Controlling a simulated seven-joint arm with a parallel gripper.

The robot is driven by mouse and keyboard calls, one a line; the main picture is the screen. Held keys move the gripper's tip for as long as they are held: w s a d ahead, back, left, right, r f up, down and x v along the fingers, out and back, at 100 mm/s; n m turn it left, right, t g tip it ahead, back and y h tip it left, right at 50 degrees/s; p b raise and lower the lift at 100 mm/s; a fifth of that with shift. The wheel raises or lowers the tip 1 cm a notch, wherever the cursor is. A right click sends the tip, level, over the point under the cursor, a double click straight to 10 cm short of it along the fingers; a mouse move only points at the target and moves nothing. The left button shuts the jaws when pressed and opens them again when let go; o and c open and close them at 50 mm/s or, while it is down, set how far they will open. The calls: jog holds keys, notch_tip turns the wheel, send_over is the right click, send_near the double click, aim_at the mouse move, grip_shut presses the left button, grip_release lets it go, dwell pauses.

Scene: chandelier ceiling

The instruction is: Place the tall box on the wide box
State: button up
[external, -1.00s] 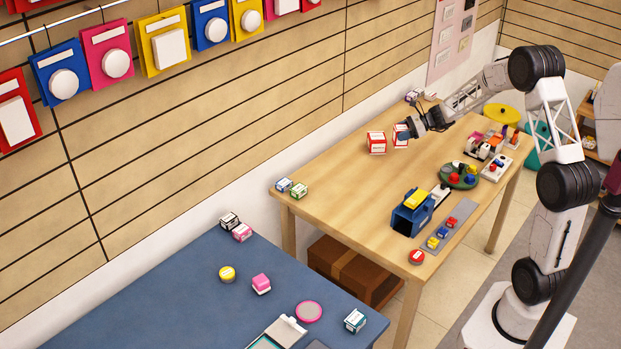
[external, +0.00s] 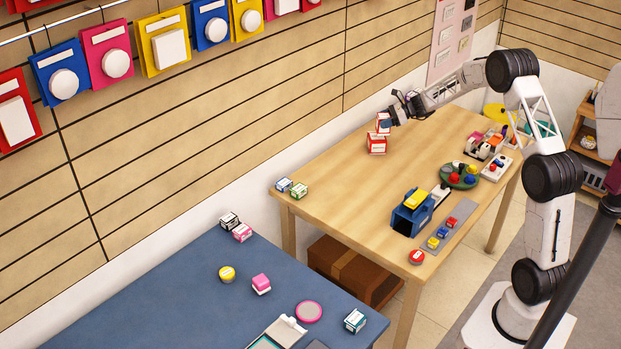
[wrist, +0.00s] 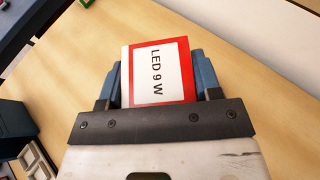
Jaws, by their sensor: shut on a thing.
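The tall box (external: 383,121), white with red edges, is held between the fingers of my gripper (external: 390,122). In the wrist view, the tall box (wrist: 157,72) shows a white face with a red border and the print "LED 9 W", with a blue finger on each side. The wide box (external: 377,144), red and white, sits on the wooden table near its wall side. In the external view the tall box appears just above the wide box; I cannot tell whether they touch. The wide box is not visible in the wrist view.
The wooden table (external: 335,170) is clear around the wide box toward the front left. Two small boxes (external: 291,187) stand at its left corner. A blue holder (external: 411,213), a green round tray (external: 458,176) and a white tray (external: 496,168) stand along the right side.

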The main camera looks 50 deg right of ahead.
aim_at(378, 124)
jog(key=shift+w+d+f, duration=0.1)
jog(key=shift+w+d, duration=0.25)
jog(key=shift+w, duration=0.5)
jog(key=shift+w+d+f, duration=0.1)
jog(key=shift+w+d, duration=0.2)
jog(key=shift+w, duration=0.5)
jog(key=shift+f, duration=1.7)
jog(key=shift+f, duration=0.1)
jog(key=o, duration=1)
jog(key=shift+c, duration=0.2)
jog(key=v, duration=1.2)
